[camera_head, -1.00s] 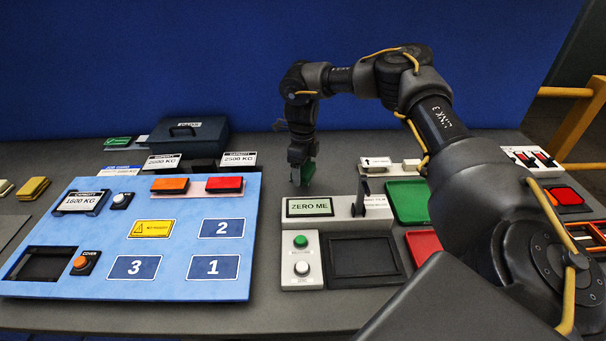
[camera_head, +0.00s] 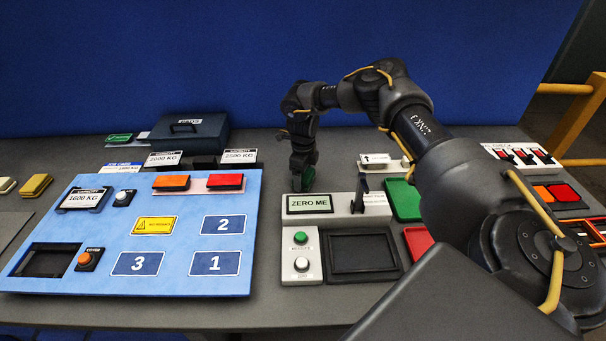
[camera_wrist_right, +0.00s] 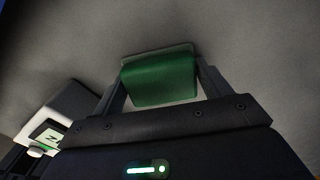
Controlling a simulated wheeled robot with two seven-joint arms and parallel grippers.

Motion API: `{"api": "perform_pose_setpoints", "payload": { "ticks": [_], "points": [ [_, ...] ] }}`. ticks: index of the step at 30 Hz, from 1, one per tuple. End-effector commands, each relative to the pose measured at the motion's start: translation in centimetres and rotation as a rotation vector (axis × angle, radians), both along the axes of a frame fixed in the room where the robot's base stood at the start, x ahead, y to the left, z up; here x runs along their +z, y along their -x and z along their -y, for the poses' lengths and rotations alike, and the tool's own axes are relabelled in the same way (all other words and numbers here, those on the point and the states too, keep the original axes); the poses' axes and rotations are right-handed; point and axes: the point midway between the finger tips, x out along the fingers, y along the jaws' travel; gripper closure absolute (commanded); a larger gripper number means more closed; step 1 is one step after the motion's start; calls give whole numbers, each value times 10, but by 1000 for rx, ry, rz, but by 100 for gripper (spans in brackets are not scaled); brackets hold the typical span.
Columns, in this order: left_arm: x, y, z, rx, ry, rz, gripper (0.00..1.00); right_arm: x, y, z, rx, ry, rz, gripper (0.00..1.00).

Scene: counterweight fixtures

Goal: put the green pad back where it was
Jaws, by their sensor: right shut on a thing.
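The green pad (camera_head: 309,178) is between the fingers of my right gripper (camera_head: 303,182), behind the ZERO ME display. In the right wrist view the green pad (camera_wrist_right: 160,80) sits between the two fingertips of my right gripper (camera_wrist_right: 160,84), which is shut on it. The grey bench surface shows behind the pad; whether the pad touches it cannot be told. A green tray (camera_head: 403,200) lies to the right of the ZERO ME unit (camera_head: 310,203), with part of it hidden by my right arm. My left gripper does not show.
A blue panel (camera_head: 190,270) with orange and red blocks lies at the left. A dark case (camera_head: 190,133) stands at the back. A red tray (camera_head: 417,242) is partly behind my arm. Bench space around the gripper, behind the ZERO ME unit, looks clear.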

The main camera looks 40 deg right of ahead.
Motion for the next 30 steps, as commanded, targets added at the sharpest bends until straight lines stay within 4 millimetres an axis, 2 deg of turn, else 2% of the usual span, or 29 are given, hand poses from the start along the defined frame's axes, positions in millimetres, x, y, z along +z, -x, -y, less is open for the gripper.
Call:
{"api": "perform_pose_setpoints", "payload": {
  "ticks": [4, 5, 9, 17, 21, 26, 30],
  "points": [
    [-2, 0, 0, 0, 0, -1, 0, -5, 0, 0, -1, 0, 0, 42],
    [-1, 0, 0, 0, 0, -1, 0, -4, 0, 0, -1, 0, 0, 20],
    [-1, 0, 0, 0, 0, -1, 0, -4, 0, 0, 0, 0, 0, 2],
    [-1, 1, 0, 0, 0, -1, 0, -3, 0, 0, 0, 0, 0, 2],
    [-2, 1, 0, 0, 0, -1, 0, 5, 0, 0, 0, -1, 1, 2],
    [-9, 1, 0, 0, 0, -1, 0, 33, -1, 0, 0, -2, 5, 2],
    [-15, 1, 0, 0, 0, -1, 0, 64, -1, 0, 0, 0, 4, 2]
  ]
}}
